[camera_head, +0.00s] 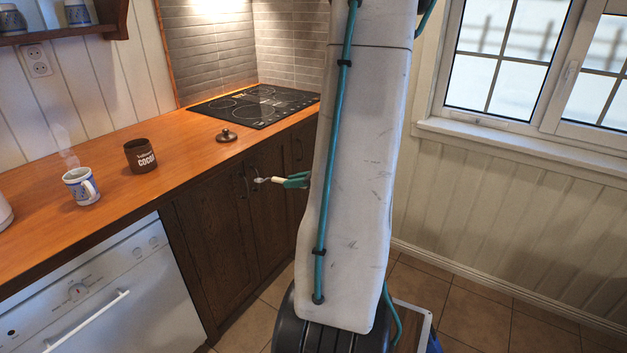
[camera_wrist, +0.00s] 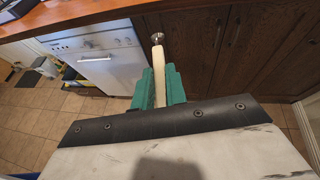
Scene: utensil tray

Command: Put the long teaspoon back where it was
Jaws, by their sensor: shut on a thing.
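My gripper (camera_wrist: 158,88) is shut on the long teaspoon (camera_wrist: 157,62). The teaspoon has a cream handle and a small metal bowl, and the bowl points away from the gripper. In the head view, the green fingers of my gripper (camera_head: 296,180) and the teaspoon (camera_head: 272,180) stick out to the left from behind my column. There the teaspoon is held in the air in front of the dark cabinet doors, below the level of the worktop. No utensil tray can be made out for sure in either view.
A wooden worktop (camera_head: 120,186) carries a steaming mug (camera_head: 81,186), an open brown cocoa tin (camera_head: 140,156), a dark lid (camera_head: 226,136) and a black hob (camera_head: 257,105). A white dishwasher (camera_head: 120,295) and dark cabinets (camera_head: 220,220) stand below.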

